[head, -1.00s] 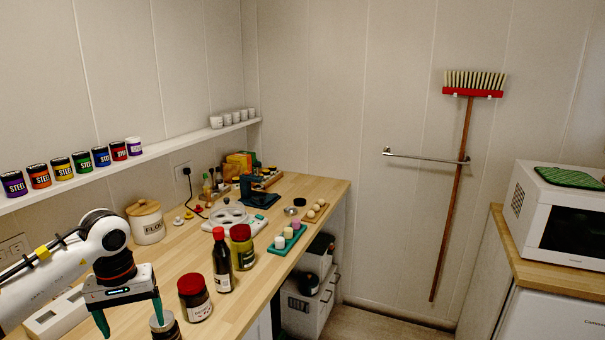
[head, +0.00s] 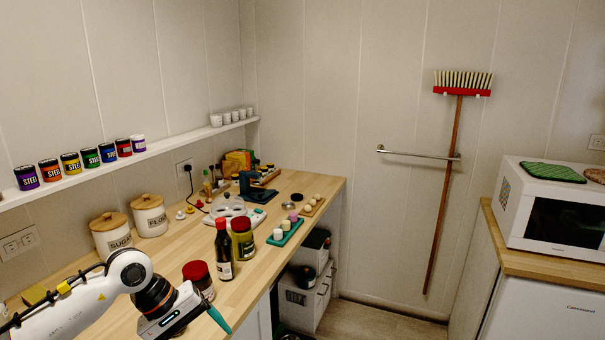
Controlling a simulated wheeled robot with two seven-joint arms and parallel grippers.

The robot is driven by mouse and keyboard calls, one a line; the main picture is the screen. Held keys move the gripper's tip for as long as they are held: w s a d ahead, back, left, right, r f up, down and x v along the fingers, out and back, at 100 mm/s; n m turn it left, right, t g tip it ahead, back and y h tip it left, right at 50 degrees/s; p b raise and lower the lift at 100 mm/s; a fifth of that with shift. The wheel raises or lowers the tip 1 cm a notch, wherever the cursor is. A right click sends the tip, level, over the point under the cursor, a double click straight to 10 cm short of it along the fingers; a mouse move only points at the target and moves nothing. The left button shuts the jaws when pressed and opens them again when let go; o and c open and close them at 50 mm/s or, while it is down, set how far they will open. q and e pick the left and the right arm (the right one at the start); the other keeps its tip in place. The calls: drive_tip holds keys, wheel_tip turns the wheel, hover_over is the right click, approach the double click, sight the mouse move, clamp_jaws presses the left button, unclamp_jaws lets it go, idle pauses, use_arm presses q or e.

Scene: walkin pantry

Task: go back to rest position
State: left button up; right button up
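My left arm comes in from the lower left over the wooden counter (head: 318,188). Its gripper (head: 219,319) is at the bottom of the view, near the counter's front edge. One teal finger shows, pointing down and right; the other finger is hidden, so the opening cannot be judged. No held object shows. A red-lidded jar (head: 198,273) stands just behind the gripper, partly covered by it. My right gripper is out of view.
A dark bottle (head: 223,250) and a yellow-green jar (head: 242,240) stand beyond the red-lidded jar. Sugar (head: 112,236) and flour (head: 150,217) canisters stand by the wall. A teal tray (head: 287,233) lies near the front edge. A microwave (head: 555,215) is at right.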

use_arm(q)
drive_tip(key=s+d+r+n+t+h, duration=0.25)
drive_tip(key=d+r+n+h, duration=0.25)
drive_tip(key=d+n+h, duration=0.25)
drive_tip(key=s+d+r+n+t+h, duration=0.1)
drive_tip(key=d+r+n+t+h, duration=0.4)
drive_tip(key=d+n, duration=0.35)
drive_tip(key=w+a+f+n+t+y, duration=0.1)
drive_tip(key=a+n+t+y, duration=0.45)
drive_tip(key=n, duration=0.75)
drive_tip(key=w+a+f+n+t+y, duration=0.15)
drive_tip(key=a+n+t+y, duration=0.35)
drive_tip(key=n, duration=0.8)
drive_tip(key=s+a+f+n+g+y, duration=0.2)
drive_tip(key=s+a+f+n+y, duration=0.15)
drive_tip(key=f+n+y, duration=0.5)
drive_tip(key=s+a+f+n+g+h, duration=0.1)
drive_tip(key=s+a+f+n+g, duration=0.1)
drive_tip(key=s+f+n+g, duration=0.7)
drive_tip(key=s+a+f+n+g, duration=0.2)
drive_tip(key=s+f+n+g, duration=0.4)
drive_tip(key=s, duration=0.6)
wheel_tip(320, 180, down, 28)
drive_tip(key=s+m, duration=0.2)
drive_tip(key=s+a+f, duration=0.2)
drive_tip(key=s+f, duration=1.3)
drive_tip(key=s, duration=0.1)
drive_tip(key=shift+s+a+g, duration=0.25)
drive_tip(key=shift+a+g, duration=0.05)
